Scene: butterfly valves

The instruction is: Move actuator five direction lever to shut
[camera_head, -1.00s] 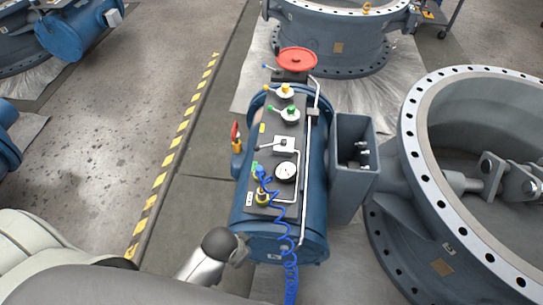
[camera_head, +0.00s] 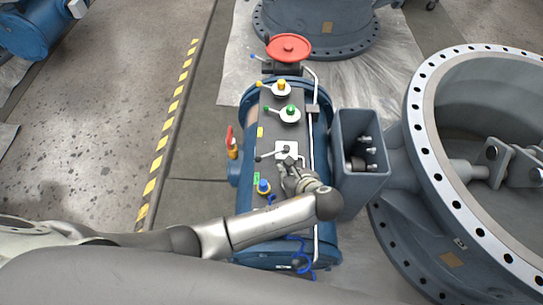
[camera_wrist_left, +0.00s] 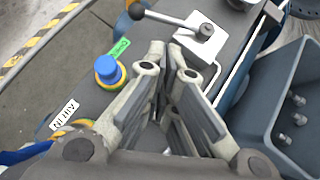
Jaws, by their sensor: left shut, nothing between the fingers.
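The direction lever (camera_head: 270,156) on the actuator's dark top panel has a black knob and points left from its silver block (camera_head: 286,148). In the left wrist view the lever (camera_wrist_left: 165,18) and its block (camera_wrist_left: 202,40) lie just beyond the fingertips. My left gripper (camera_head: 289,165) is shut and empty, over the panel just on the near side of the block; its fingers (camera_wrist_left: 167,62) also show in the left wrist view. I cannot tell whether they touch the block. The gauge is hidden behind the gripper. My right gripper is not in view.
A blue-capped fitting (camera_head: 263,186) stands left of my gripper. Green (camera_head: 290,111) and yellow (camera_head: 281,86) knobs and a red handwheel (camera_head: 288,48) are farther back. A grey open box (camera_head: 360,140) stands close on the right, beside the large valve ring (camera_head: 418,120).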

